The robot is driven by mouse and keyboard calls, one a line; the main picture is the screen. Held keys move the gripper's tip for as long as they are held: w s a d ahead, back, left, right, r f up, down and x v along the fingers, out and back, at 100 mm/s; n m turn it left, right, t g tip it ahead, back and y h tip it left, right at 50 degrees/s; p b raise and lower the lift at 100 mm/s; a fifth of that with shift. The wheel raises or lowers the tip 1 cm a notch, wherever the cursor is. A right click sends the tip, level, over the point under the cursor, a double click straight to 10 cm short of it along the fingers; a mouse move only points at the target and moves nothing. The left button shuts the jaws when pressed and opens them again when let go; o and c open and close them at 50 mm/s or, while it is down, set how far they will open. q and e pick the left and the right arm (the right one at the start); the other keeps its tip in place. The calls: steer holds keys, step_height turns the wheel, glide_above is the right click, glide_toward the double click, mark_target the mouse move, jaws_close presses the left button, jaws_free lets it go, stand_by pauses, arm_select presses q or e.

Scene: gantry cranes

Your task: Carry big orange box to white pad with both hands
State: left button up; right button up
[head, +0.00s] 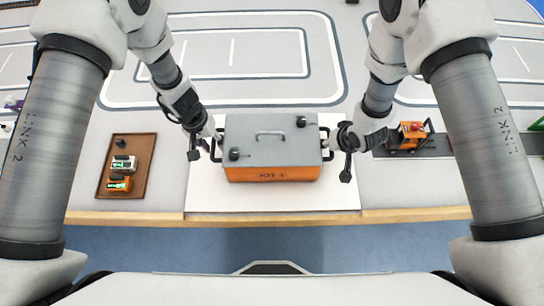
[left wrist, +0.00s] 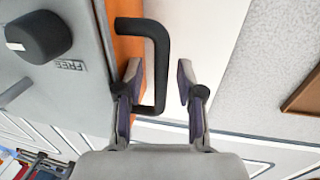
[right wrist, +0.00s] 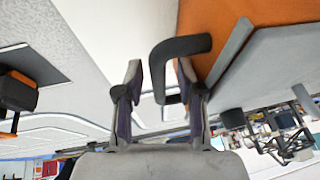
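The big orange box (head: 270,173) with a grey lid (head: 268,138) is level over the white pad (head: 200,200) and appears to rest on it. My left gripper (head: 207,143) is at its left black handle; in the left wrist view the handle (left wrist: 158,50) passes between the two spread fingers (left wrist: 160,80), with a gap to the right finger. My right gripper (head: 338,143) is at the right handle; in the right wrist view that handle (right wrist: 158,65) lies between the spread fingers (right wrist: 160,78). Neither gripper is closed on a handle.
A brown tray (head: 144,150) with small boxes lies left of the pad. An orange toy vehicle (head: 409,138) stands on a dark strip to the right. The table's wooden front edge (head: 130,218) is near me. The grey floor with white lines behind is clear.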

steer(key=shift+s+r, duration=0.1)
arm_select(q)
step_height(320, 180, up, 11)
steer(key=a, duration=0.2)
arm_select(e)
steer(key=v, duration=1.2)
arm_select(q)
steer(key=shift+r, duration=0.1)
steer(key=shift+s, duration=0.1)
